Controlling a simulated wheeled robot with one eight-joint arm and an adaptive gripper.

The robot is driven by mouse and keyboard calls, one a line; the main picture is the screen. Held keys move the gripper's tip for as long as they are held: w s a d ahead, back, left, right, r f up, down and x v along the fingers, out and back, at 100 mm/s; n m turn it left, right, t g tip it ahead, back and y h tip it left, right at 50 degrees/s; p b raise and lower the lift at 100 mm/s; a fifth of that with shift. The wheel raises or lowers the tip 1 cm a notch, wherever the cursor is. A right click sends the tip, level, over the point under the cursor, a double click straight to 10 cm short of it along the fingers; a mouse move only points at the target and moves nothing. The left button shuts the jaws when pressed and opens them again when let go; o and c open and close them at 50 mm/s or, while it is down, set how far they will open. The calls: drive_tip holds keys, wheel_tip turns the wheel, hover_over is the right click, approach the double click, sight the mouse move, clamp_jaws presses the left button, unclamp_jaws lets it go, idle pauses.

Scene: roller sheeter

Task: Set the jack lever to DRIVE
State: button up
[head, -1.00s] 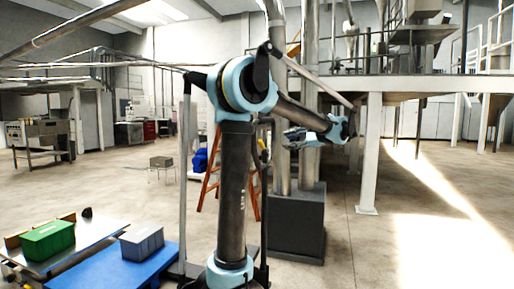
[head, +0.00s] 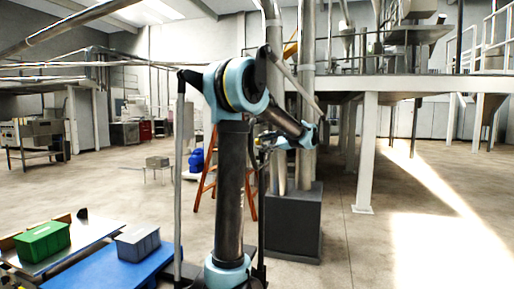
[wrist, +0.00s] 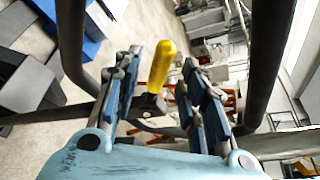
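A lever with a yellow grip (wrist: 162,66) and a dark base shows in the wrist view, which I take to be the jack lever. My gripper (wrist: 163,60) is open, its two blue-padded fingers on either side of the yellow grip. The grip appears between or just beyond the fingertips, with a gap visible on each side. Thick black bars (wrist: 265,60) run past both sides of the gripper. In the head view my gripper (head: 308,136) is small and partly hidden by the arm. I cannot make out the lever or its setting there.
An orange ladder (head: 203,190) and a dark pedestal (head: 295,225) with pipes stand behind the arm. Open floor lies on the right.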

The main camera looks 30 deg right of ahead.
sight(260, 144)
drive_tip(key=shift+x, duration=2)
clamp_jaws()
